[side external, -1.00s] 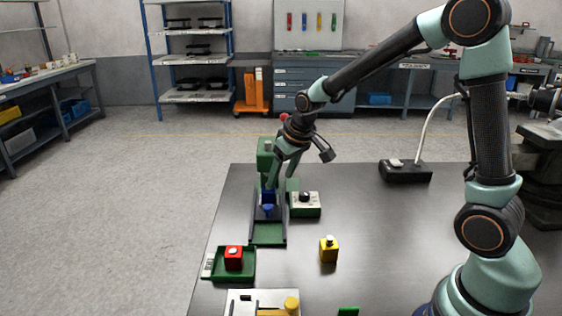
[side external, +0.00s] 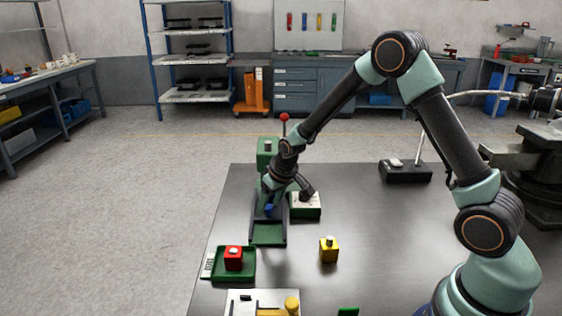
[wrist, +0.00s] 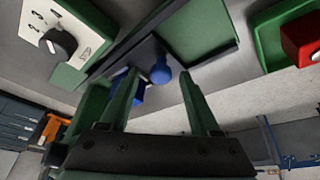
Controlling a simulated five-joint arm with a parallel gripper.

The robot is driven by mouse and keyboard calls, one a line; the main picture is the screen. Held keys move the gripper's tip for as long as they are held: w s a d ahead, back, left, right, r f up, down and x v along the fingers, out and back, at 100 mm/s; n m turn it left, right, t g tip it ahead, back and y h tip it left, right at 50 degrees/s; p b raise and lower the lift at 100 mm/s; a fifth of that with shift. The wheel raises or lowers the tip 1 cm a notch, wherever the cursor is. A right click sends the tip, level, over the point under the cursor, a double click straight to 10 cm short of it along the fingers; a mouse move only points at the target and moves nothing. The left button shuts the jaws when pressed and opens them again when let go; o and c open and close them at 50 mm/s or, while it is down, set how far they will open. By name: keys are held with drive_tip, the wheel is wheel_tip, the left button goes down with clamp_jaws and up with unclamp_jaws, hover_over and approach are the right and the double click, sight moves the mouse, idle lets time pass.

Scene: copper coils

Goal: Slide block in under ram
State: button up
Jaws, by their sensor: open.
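The blue block (side external: 270,209) with a round knob sits in the dark-sided channel (side external: 254,230) of the green press (side external: 267,145). Its knob shows in the wrist view (wrist: 161,73), and part of its body shows beside the left finger. My gripper (side external: 269,196) is low over the channel at the block, in front of the press column. In the wrist view my gripper (wrist: 157,76) has its fingers apart, with the knob between them and clear of both. The ram is hidden behind my wrist, so the block's place relative to it cannot be told.
A cream control box with a black knob (wrist: 57,42) stands right beside the channel. A red block (side external: 233,257) sits in a green tray (side external: 218,276) in front. A yellow block (side external: 329,250) stands on the table. The press lever has a red ball (side external: 284,117).

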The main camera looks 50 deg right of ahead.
clamp_jaws()
drive_tip(key=shift+d, duration=0.15)
idle(1.4)
